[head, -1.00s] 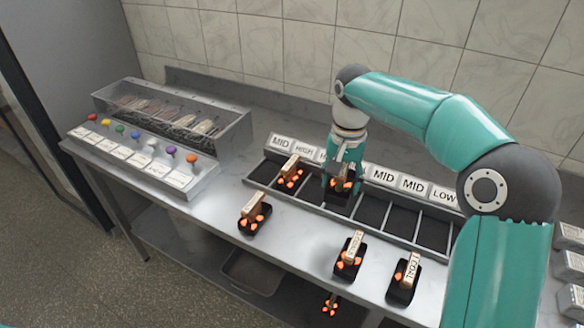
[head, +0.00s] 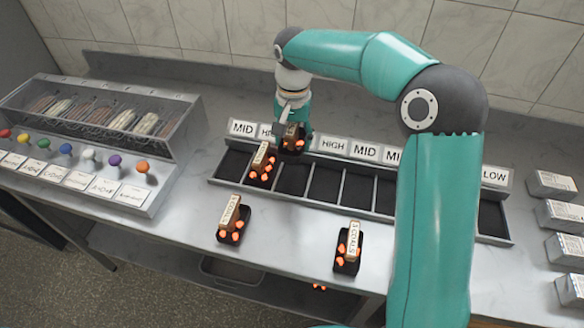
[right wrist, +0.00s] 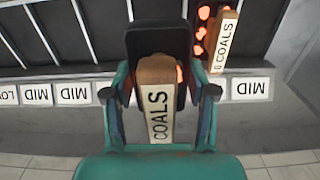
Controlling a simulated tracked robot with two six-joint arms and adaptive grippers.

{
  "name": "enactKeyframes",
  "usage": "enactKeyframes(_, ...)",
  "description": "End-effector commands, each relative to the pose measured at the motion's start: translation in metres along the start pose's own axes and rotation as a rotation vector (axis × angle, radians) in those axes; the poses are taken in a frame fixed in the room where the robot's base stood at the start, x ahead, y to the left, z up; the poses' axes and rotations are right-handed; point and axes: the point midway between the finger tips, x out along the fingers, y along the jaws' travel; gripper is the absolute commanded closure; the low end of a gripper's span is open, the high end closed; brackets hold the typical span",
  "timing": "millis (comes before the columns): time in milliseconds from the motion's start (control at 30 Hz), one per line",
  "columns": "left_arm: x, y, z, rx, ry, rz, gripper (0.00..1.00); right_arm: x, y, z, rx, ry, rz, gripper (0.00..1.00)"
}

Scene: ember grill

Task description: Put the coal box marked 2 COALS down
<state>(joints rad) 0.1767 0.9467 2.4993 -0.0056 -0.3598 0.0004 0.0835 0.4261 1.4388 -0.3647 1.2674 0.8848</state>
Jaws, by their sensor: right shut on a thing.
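My right gripper (head: 291,124) is shut on a dark coal box (head: 292,144) with a wooden handle and glowing coals, at the back edge of the divided tray (head: 355,205). In the right wrist view the held box (right wrist: 158,70) sits between both fingers (right wrist: 160,98). Its label reads COALS; the number is hidden. I cannot tell whether it touches the tray. Another coal box (head: 262,166) stands in a tray compartment beside it; its label (right wrist: 226,45) seems to read 6 COALS. My left gripper is not in view.
Two coal boxes, one on the left (head: 231,222) and one on the right (head: 347,248), stand on the counter before the tray. Several compartments look empty. MID, HIGH and LOW signs (head: 348,149) line its back. A grill (head: 100,115) stands left, silver boxes (head: 556,215) right.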

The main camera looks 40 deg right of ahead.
Motion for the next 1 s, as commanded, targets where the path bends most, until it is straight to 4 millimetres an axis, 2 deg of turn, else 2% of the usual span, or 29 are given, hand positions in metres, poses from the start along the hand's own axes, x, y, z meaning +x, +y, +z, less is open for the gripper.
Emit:
enactKeyframes(100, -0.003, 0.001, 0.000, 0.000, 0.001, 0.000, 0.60, 0.028, 0.001, 0.000, 0.000, -0.002, 0.004, 0.95)
enactKeyframes(200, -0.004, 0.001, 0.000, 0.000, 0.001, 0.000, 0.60, 0.045, 0.002, 0.000, 0.001, -0.001, 0.001, 0.95)
enactKeyframes(467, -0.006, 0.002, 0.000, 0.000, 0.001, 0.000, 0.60, 0.065, 0.003, -0.001, 0.005, 0.001, 0.000, 0.95)
enactKeyframes(700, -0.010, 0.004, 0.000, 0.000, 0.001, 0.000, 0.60, 0.097, 0.004, -0.001, 0.005, -0.001, 0.001, 0.95)
enactKeyframes(1000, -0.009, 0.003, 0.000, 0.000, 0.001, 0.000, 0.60, 0.101, 0.003, -0.002, 0.006, 0.002, -0.001, 0.95)
